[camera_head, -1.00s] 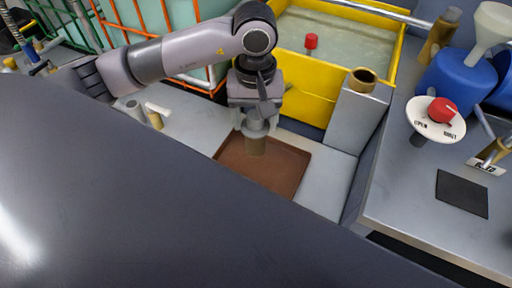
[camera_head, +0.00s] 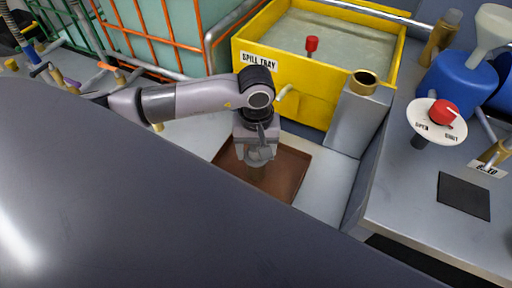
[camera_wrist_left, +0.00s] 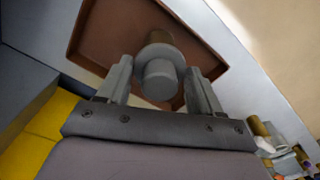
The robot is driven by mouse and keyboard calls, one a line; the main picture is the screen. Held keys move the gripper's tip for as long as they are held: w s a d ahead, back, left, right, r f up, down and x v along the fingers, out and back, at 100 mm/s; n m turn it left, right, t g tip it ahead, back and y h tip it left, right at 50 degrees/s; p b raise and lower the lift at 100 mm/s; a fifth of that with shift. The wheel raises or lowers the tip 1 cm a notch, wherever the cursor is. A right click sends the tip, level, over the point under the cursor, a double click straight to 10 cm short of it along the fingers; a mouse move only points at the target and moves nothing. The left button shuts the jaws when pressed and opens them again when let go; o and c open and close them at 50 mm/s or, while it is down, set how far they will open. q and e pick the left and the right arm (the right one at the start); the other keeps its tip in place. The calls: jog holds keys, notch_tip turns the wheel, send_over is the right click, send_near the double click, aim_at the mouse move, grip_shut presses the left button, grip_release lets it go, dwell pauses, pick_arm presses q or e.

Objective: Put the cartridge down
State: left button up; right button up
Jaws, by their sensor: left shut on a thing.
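The cartridge (camera_head: 256,173) is a short upright cylinder with a grey top and a brownish body. It also shows in the left wrist view (camera_wrist_left: 159,78), between the two fingers. My left gripper (camera_head: 260,155) is shut on its grey upper part. The cartridge is over the brown tray (camera_head: 292,170), low near its floor; I cannot tell whether its base touches. The tray also shows in the left wrist view (camera_wrist_left: 95,35). My right gripper is not in view.
A yellow spill tray (camera_head: 290,93) with liquid stands behind. A grey post with a brass ring (camera_head: 363,82) stands to its right. The right bench holds a red knob on a white dial (camera_head: 437,118), a blue container (camera_head: 457,78) and a black pad (camera_head: 463,195). My dark body covers the lower left.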

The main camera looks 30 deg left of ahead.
pick_arm(q)
jog(key=shift+f, duration=0.2)
jog(key=o, duration=0.9)
jog(key=shift+c, duration=0.2)
jog(key=shift+r, duration=0.1)
jog(key=shift+r, duration=0.2)
notch_tip(320, 180, up, 12)
jog(key=shift+f, duration=0.1)
